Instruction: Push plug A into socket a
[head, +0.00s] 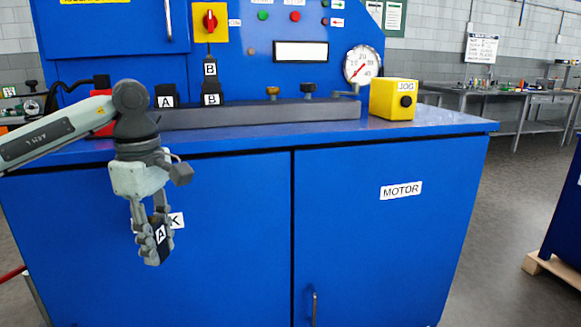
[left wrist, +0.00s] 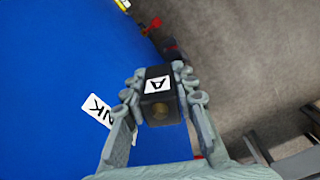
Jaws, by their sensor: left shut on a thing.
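Plug A is a black block with a white A label (head: 160,238). My left gripper (head: 150,245) is shut on it, pointing down in front of the blue cabinet door, below the bench edge. In the left wrist view plug A (left wrist: 158,92) sits between the fingertips of my left gripper (left wrist: 162,98), with a round brass-coloured end facing the camera. Socket a, a black block labelled A (head: 166,100), stands on the bench at the left end of the dark rail, apart from and above the gripper. My right gripper is not in view.
A socket labelled B (head: 212,100) has another B-labelled black piece (head: 210,70) on it, right of socket a. A long dark rail (head: 260,114) with small fittings runs along the bench. A yellow JOG box (head: 393,98) stands at the right. Space before the cabinet doors is free.

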